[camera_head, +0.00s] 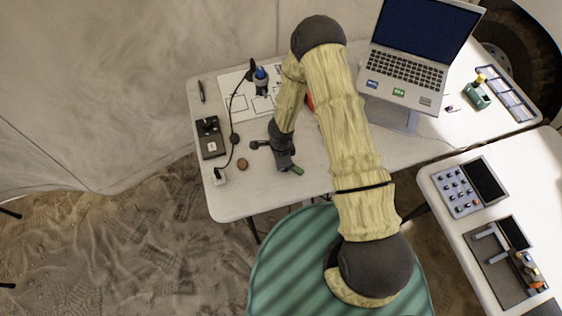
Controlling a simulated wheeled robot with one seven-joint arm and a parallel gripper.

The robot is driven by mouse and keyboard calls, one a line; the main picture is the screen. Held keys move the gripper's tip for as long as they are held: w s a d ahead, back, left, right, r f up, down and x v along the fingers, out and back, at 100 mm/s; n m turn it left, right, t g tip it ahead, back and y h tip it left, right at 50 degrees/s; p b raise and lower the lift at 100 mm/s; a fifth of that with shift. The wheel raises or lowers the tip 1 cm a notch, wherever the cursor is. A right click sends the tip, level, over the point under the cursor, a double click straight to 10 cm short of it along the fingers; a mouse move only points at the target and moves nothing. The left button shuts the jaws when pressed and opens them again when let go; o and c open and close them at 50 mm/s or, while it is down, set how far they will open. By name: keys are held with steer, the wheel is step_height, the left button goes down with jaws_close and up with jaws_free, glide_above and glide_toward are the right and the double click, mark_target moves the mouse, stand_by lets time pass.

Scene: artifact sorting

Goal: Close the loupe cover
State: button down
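My arm comes up from the bottom of the view and bends down over the white table (235,208). My dark gripper (282,160) is low over the table near its front edge. Its fingertips are hard to make out, so I cannot tell whether it is open or shut. A small dark piece (260,144) sticks out just left of the gripper, and a small green piece (297,170) shows at its lower right. Either may belong to the loupe; I cannot make out the loupe or its cover for certain.
A laptop (405,75) stands on a raised stand at the right. A black device with a knob (211,138), a cable, a brown disc (242,163), a pen (201,91) and a blue-topped object (262,80) on a paper sheet lie left. A second table (455,225) holds control panels.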

stand_by(0.4)
steer(key=c, duration=1.4)
jaws_free()
steer(key=shift+c, duration=0.2)
steer(key=shift+r, duration=0.15)
step_height(320, 180, up, 17)
steer(key=p, duration=0.4)
steer(key=shift+p, duration=0.3)
